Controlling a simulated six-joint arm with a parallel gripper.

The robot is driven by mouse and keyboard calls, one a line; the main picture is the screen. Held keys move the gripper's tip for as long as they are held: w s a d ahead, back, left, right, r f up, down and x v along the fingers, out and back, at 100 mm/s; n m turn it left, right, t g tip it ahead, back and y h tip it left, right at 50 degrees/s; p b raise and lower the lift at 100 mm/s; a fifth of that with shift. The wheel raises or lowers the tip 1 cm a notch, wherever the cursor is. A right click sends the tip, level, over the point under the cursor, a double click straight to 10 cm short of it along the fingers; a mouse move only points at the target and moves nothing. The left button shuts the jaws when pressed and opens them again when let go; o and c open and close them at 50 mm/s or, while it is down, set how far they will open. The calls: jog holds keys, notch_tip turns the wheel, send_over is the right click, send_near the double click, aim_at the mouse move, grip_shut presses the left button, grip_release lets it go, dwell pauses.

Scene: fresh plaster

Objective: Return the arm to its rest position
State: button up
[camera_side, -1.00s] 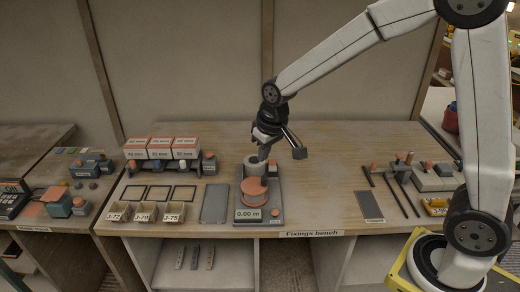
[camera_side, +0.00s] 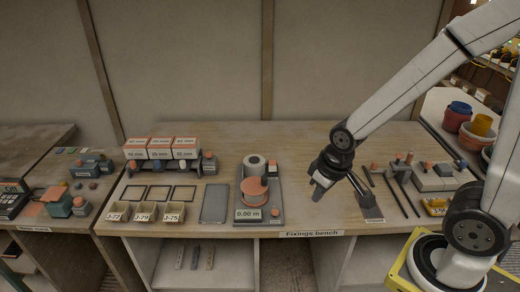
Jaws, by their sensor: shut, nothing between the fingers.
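My gripper (camera_side: 319,193) hangs over the right half of the fixings bench (camera_side: 300,150), pointing down. It is shut with nothing between its fingers. It is in the air, to the right of the measuring device (camera_side: 259,214) whose display reads 0.00 m. A white roll (camera_side: 254,164) and an orange-red disc (camera_side: 254,190) sit on that device, apart from my gripper.
White and orange boxes (camera_side: 160,149) stand on a rack at the back left, above open bins (camera_side: 145,212). A grey flat plate (camera_side: 214,204) lies beside them. Dark rods (camera_side: 403,197) and a grey block (camera_side: 433,178) lie at the right. Pots (camera_side: 480,124) stand beyond.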

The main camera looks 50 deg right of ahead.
jog(key=o, duration=0.7)
jog(key=shift+w, duration=0.1)
jog(key=shift+o, duration=0.7)
jog(key=shift+w, duration=0.25)
jog(key=m+g, duration=0.3)
send_near(264, 178)
jog(key=shift+s, duration=0.15)
jog(key=shift+f, duration=0.1)
jog(key=shift+f, duration=4.65)
